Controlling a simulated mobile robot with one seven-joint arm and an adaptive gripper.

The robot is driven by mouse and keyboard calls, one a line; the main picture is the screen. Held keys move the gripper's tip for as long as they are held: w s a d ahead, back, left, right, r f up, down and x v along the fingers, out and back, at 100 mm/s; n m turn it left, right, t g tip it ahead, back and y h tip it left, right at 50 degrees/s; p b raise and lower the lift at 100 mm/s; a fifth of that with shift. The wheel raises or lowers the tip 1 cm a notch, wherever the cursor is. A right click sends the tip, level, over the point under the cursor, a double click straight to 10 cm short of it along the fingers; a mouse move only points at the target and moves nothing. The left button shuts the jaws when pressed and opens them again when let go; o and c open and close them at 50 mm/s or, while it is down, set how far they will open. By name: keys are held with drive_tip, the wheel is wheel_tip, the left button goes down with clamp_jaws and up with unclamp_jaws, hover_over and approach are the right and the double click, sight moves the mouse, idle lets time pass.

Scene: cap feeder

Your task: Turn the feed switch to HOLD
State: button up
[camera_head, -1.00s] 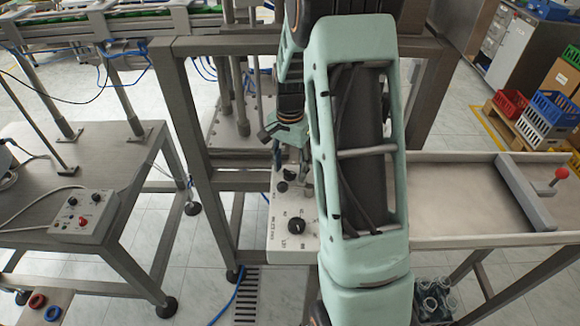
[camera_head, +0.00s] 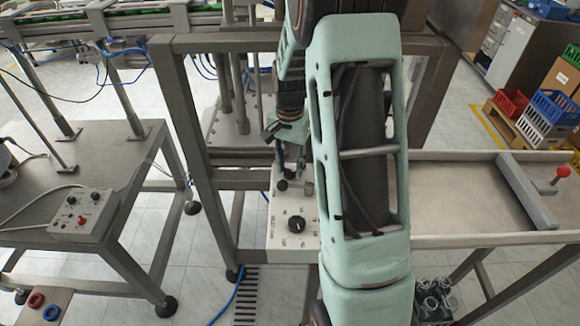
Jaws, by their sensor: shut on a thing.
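A pale control panel (camera_head: 268,240) stands below my wrist. A large black rotary knob (camera_head: 297,224) stands free near its middle, with small labels around it that I cannot read. Nearer its far edge are a small dark knob (camera_head: 282,185) and a grey upright part (camera_head: 308,188). My gripper (camera_head: 291,172) points down at this far end of the panel and is shut on a small control there. The fingers and my arm hide most of that control, so I cannot tell its setting or which label it points to.
My forearm covers the panel's right side. A steel frame post (camera_head: 185,120) rises to the left. A left table carries another control box (camera_head: 82,213) with a red button. On the right, a shallow metal tray (camera_head: 455,200) has a crossbar and a red-knobbed lever (camera_head: 562,172).

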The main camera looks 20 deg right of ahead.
sight(289, 170)
drive_tip(key=n+b, duration=0.1)
drive_tip(key=n, duration=0.4)
drive_tip(key=shift+b, duration=0.35)
drive_tip(key=n, duration=0.5)
drive_tip(key=shift+b, duration=0.35)
drive_tip(key=shift+w+n, duration=0.1)
drive_tip(key=shift+n, duration=0.2)
drive_tip(key=o, duration=1.2)
drive_tip(key=shift+c, duration=0.2)
drive_tip(key=shift+r, duration=0.15)
wheel_tip(289, 170, up, 12)
